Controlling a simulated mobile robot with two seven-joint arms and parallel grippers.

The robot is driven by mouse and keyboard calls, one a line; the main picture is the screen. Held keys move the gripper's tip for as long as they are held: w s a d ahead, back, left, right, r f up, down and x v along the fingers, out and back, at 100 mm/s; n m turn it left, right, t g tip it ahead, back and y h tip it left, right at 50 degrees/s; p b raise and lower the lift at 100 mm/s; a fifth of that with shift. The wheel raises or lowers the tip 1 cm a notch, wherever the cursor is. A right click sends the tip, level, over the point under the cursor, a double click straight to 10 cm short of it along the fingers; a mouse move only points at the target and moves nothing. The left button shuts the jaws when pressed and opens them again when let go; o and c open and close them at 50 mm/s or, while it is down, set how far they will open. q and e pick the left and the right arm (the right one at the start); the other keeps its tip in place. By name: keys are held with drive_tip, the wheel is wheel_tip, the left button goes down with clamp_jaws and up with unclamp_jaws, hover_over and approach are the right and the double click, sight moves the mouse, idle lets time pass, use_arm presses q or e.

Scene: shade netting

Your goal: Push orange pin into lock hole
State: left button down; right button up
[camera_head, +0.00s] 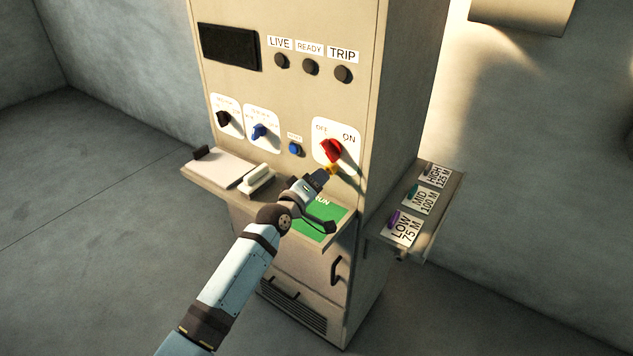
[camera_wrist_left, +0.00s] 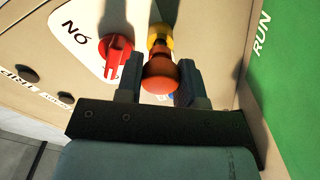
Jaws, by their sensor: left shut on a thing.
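The orange pin (camera_wrist_left: 160,72) is held between the two dark fingers of my left gripper (camera_head: 323,177), which also shows in the wrist view (camera_wrist_left: 159,82). The pin's rounded end faces the wrist camera. Just beyond it is a yellow round piece (camera_wrist_left: 160,38) at the panel, below the red rotary switch (camera_head: 331,150) in the head view (camera_head: 333,168). The pin lines up closely with the yellow piece. The lock hole itself is hidden, so I cannot tell how deep the pin sits. My right gripper is not in view.
A shelf (camera_head: 208,167) with a green RUN card (camera_head: 322,226) juts out below the gripper. Blue and black knobs (camera_head: 260,132) sit left on the panel. A side shelf (camera_head: 438,217) holds HIGH, MID and LOW tags. The floor (camera_head: 90,200) at left is clear.

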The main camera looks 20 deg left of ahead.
use_arm(q)
drive_tip(key=shift+w, duration=0.15)
drive_tip(key=shift+w+d, duration=0.25)
drive_tip(key=shift+w, duration=0.35)
drive_tip(key=c, duration=0.7)
unclamp_jaws()
drive_tip(key=shift+o, duration=0.2)
drive_tip(key=shift+s+a, duration=0.15)
drive_tip(key=shift+s, duration=0.3)
drive_tip(key=b+v, duration=0.2)
drive_tip(key=v, duration=1.1)
